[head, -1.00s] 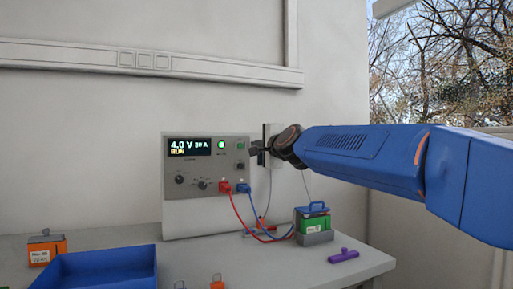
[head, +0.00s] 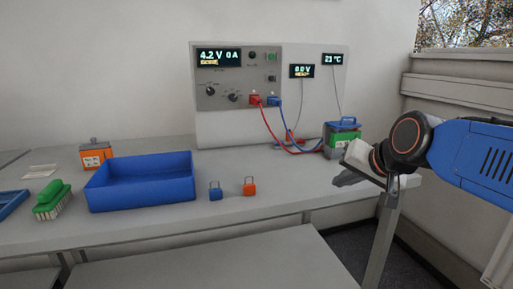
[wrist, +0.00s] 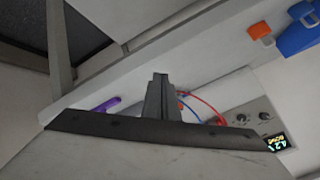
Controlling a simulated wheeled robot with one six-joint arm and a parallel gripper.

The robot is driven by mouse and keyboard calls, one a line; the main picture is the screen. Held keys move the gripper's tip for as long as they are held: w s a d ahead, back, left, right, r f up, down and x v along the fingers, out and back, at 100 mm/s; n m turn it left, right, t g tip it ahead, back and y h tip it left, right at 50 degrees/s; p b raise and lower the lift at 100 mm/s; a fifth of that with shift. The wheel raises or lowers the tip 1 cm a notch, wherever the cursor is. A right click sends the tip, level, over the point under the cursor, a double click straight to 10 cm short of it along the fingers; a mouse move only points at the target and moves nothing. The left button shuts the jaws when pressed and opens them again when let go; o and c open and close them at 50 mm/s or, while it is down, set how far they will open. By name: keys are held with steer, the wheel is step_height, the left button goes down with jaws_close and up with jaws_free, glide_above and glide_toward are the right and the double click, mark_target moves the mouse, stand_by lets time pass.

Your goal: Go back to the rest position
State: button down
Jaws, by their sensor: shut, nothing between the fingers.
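My gripper (head: 345,180) is shut and empty. In the head view it hangs at the right end of the bench, just in front of the green battery (head: 343,137) with its blue handle. The gripper seems apart from the battery and the bench. In the wrist view its closed fingers (wrist: 160,95) stand out against the bench. The cycler (head: 237,77) shows 4.2 V and 0 A, with small yellow text below. Red and blue leads run from it toward the battery.
A blue tray (head: 140,187), an orange battery (head: 95,154), a green brush (head: 52,201), a blue padlock (head: 215,191) and an orange padlock (head: 249,187) are on the bench (head: 290,196). A purple piece (wrist: 103,105) shows in the wrist view. The bench middle is mostly clear.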

steer(key=s+d+f+n+g+h, duration=0.1)
steer(key=s+d+f+n+g, duration=0.1)
steer(key=s+f, duration=0.7)
steer(key=s+d+f+n+g+h, duration=0.1)
steer(key=s+d+f+n+g, duration=0.1)
steer(key=s+d+f, duration=0.3)
steer(key=s+f, duration=0.4)
steer(key=s, duration=0.1)
steer(key=shift+s+d+g+h, duration=0.25)
steer(key=shift+s+g+h, duration=0.05)
steer(key=shift+h, duration=0.1)
stand_by(0.9)
